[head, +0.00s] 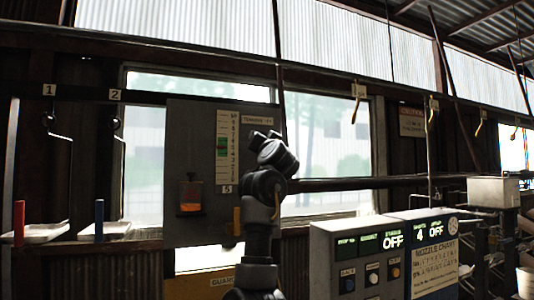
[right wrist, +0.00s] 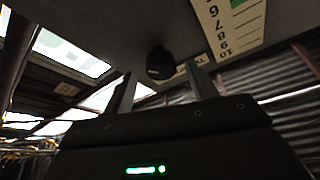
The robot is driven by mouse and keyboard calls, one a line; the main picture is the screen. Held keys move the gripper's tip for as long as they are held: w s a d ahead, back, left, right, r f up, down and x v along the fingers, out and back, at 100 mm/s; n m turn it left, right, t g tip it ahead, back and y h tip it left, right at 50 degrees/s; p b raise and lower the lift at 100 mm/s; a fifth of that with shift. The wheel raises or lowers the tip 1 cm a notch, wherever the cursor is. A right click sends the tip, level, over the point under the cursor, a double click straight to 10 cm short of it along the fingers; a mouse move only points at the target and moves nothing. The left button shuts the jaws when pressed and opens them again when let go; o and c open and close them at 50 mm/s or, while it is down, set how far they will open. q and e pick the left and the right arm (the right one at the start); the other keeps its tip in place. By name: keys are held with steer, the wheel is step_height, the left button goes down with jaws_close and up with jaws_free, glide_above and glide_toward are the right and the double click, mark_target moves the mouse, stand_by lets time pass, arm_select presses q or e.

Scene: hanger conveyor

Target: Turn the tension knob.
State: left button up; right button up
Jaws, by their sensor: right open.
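The tension knob (right wrist: 160,63) is a dark round knob on the grey panel in the right wrist view. My right gripper (right wrist: 161,76) is open, its two fingers pointing at the panel, one on each side of the knob in the picture. I cannot tell whether they touch it. In the head view the grey panel (head: 180,135) carries a numbered scale (head: 222,165) with a green band and a TENSION label (head: 257,120). My right arm and gripper (head: 264,137) stand in front of the panel there and hide the knob. My left gripper is not in view.
An orange-lit unit (head: 191,196) sits low on the panel. A grey control box (head: 345,245) with OFF displays stands to the right. Hooks labelled 1 and 2, a red handle (head: 19,222) and a blue handle (head: 99,220) are at the left.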

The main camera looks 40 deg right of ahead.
steer(key=b+v, duration=0.3)
steer(key=v, duration=0.4)
steer(key=shift+s, duration=0.2)
steer(key=shift+a, duration=0.1)
steer(key=shift+f, duration=0.1)
